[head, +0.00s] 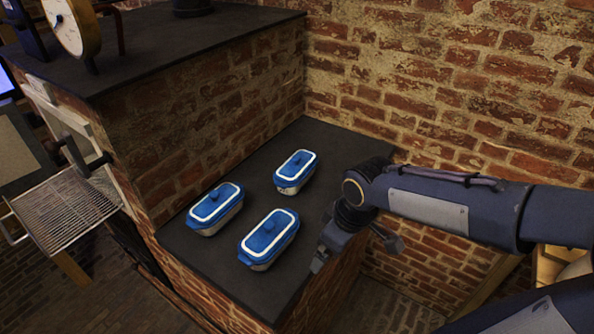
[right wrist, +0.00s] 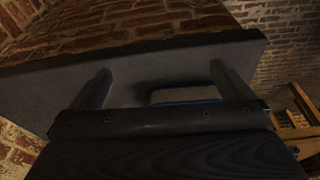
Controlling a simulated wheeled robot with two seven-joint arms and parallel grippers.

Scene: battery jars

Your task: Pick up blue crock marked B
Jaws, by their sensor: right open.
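Three white crocks with blue lids stand on the dark slab: one at the back (head: 295,172), one at the left (head: 215,208) and one at the front (head: 268,239). Any letter on them is too small to read, so I cannot tell which is marked B. My right gripper (head: 335,255) is to the right of the front crock, apart from it, near the slab's right edge. In the right wrist view the open gripper (right wrist: 160,72) has nothing between its fingers, and part of a blue-rimmed crock (right wrist: 185,95) shows beyond, partly hidden. My left gripper is not in view.
The dark slab (head: 330,150) tops a low brick block against a brick wall (head: 450,90). A taller brick block (head: 220,110) with a dial scale (head: 72,25) rises at the left. A wire rack (head: 68,210) juts out farther left. The slab is bare between the crocks.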

